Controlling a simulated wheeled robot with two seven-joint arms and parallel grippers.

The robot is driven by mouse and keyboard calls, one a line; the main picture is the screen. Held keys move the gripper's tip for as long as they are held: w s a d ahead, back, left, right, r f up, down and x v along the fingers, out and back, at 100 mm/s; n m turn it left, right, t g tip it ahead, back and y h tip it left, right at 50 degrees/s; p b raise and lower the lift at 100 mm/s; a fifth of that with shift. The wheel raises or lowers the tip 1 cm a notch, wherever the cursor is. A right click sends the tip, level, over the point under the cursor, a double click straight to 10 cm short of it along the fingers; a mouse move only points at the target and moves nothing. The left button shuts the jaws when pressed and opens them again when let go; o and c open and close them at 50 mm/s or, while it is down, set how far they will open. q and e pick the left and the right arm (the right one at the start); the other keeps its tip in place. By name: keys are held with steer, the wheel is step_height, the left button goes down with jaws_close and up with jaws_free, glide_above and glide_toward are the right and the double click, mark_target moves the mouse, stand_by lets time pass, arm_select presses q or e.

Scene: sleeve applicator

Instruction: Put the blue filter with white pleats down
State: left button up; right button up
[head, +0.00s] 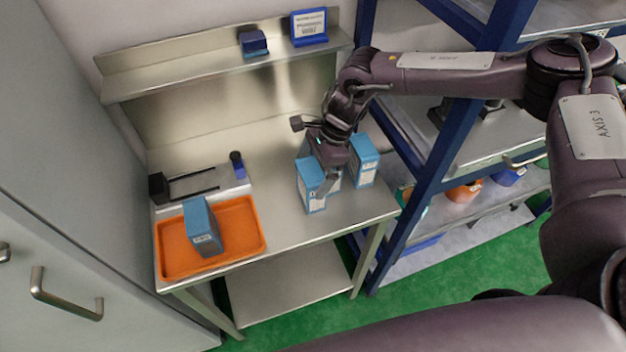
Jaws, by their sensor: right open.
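Two blue filter-like blocks with white faces stand upright on the steel bench near its right end: a left one (310,188) and a right one (363,162). I cannot tell pleats from labels at this size. My right gripper (331,178) comes down between the two blocks, with its jaws open. A grey finger overlaps the left block's right side, and the wrist hides part of both blocks. I cannot tell whether it touches either one. A third blue block (200,222) with a greyish front stands in an orange tray (258,238) at the left. My left gripper is out of view.
The steel bench (272,185) has free room between the tray and the blocks. A fixture with two dark rods (192,193) lies behind the tray. A back shelf (190,72) holds a blue item and a sign. A blue-framed rack (425,180) stands close on the right.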

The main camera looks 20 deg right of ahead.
mark_target(301, 191)
steer(key=p+x, duration=0.1)
steer(key=x, duration=0.2)
steer(key=shift+w+f, duration=0.1)
steer(key=shift+f, duration=0.1)
steer(key=shift+a+f, duration=0.1)
steer(key=shift+f, duration=0.1)
steer(key=c, duration=1.1)
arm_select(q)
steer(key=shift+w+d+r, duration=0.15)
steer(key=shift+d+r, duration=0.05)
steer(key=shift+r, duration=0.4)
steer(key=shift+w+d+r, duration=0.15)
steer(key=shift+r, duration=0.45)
arm_select(e)
steer(key=shift+o, duration=0.2)
steer(key=shift+r, duration=0.1)
